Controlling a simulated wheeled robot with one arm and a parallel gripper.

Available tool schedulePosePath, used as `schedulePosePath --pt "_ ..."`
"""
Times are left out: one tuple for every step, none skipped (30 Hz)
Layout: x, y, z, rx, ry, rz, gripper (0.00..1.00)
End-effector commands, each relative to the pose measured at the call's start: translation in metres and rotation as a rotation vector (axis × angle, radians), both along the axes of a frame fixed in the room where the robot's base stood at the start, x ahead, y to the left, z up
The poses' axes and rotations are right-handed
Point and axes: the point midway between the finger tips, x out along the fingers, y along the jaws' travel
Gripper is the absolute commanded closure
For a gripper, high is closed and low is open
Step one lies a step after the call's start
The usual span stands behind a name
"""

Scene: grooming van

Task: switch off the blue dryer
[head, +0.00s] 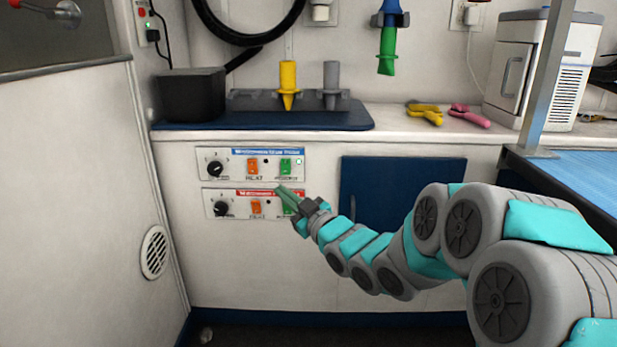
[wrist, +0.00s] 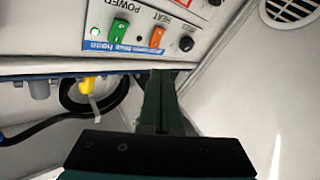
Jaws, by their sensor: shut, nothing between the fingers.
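The blue-labelled control panel (head: 233,154) is the upper of two on the white cabinet front. It has a black knob (head: 215,168), an orange HEAT rocker (head: 252,167) and a green POWER rocker (head: 286,167). The wrist view shows it upside down, with its "blue hose" label (wrist: 128,50), the green rocker (wrist: 118,28) and a lit green lamp (wrist: 95,31) beside it. My gripper (head: 281,188) is shut and empty, its tips just below the green rocker in the head view, in front of the lower panel. In the wrist view its fingers (wrist: 162,76) appear apart from the rockers.
The red-labelled panel (head: 235,203) sits directly below, its green rocker partly hidden by my gripper. A blue mat (head: 350,118) with yellow (head: 288,82) and grey nozzles lies on the counter above. A blue cabinet door (head: 400,180) is to the right, a round vent (head: 154,252) to the left.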

Motion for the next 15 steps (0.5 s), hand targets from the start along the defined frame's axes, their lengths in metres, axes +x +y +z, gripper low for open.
schedulePosePath --pt "-0.0002 0.0028 -0.0006 0.013 -0.014 0.012 1.0" --pt "-0.0005 0.0043 0.0007 0.019 -0.023 0.017 1.0" --pt "-0.0012 0.0059 0.0026 0.026 -0.034 0.024 1.0" --pt "-0.0015 0.0067 0.0037 0.031 -0.039 0.028 1.0" --pt "-0.0018 0.0073 0.0044 0.034 -0.043 0.031 1.0" --pt "-0.002 0.0077 0.0052 0.036 -0.047 0.033 1.0" --pt "-0.0021 0.0079 0.0056 0.037 -0.048 0.033 1.0" --pt "-0.0021 0.008 0.0057 0.037 -0.049 0.033 1.0" --pt "-0.0021 0.0079 0.0059 0.037 -0.049 0.033 1.0" --pt "-0.0021 0.0079 0.006 0.037 -0.049 0.033 1.0" --pt "-0.0021 0.0077 0.006 0.036 -0.048 0.033 1.0" --pt "-0.0021 0.0077 0.0059 0.036 -0.048 0.033 1.0" --pt "-0.0021 0.0076 0.006 0.036 -0.048 0.033 1.0" --pt "-0.002 0.0076 0.0059 0.036 -0.047 0.033 1.0" --pt "-0.0019 0.0076 0.0059 0.036 -0.047 0.033 1.0"
